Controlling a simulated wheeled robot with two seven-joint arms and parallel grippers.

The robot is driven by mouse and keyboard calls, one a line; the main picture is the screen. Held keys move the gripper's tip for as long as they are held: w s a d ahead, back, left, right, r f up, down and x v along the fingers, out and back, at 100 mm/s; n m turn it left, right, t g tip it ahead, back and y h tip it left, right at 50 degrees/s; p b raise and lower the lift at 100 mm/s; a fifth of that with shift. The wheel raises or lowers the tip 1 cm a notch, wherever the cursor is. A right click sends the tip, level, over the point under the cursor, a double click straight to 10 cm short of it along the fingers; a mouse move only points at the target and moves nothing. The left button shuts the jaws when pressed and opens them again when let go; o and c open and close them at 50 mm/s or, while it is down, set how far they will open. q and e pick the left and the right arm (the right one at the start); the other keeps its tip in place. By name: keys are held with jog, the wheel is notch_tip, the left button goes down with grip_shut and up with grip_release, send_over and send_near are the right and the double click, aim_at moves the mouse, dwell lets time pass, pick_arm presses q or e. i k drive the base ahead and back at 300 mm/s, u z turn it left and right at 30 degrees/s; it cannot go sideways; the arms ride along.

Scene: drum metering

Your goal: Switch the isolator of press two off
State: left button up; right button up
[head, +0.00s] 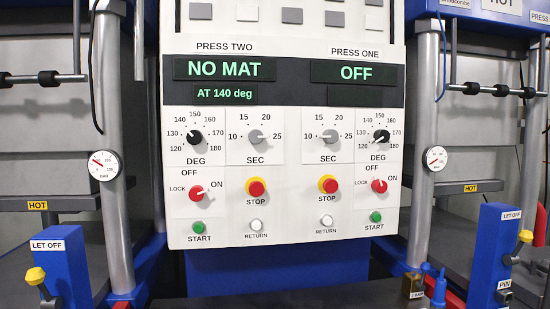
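The isolator of press two (197,194) is a red rotary knob at the lower left of the white control panel (300,215). Its marks read LOCK on the left, OFF above and ON on the right, and its pale pointer is towards ON. The press two display (225,69) reads NO MAT, with AT 140 deg below it. The isolator of press one (379,185) is a similar red knob at the right, its pointer up towards OFF. The press one display (360,71) reads OFF. Neither of my grippers is in view.
Beside the isolator are a red-and-yellow STOP button (256,188) and a green START button (198,228); dials sit above. Steel columns (112,150) flank the panel. Blue LET OFF posts (62,268) stand at both sides. A brass-coloured block (412,285) lies low right. The panel front is unobstructed.

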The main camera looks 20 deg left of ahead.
aim_at(197, 192)
jog(key=u, duration=2)
jog(key=i, duration=0.35)
jog(key=z, duration=0.1)
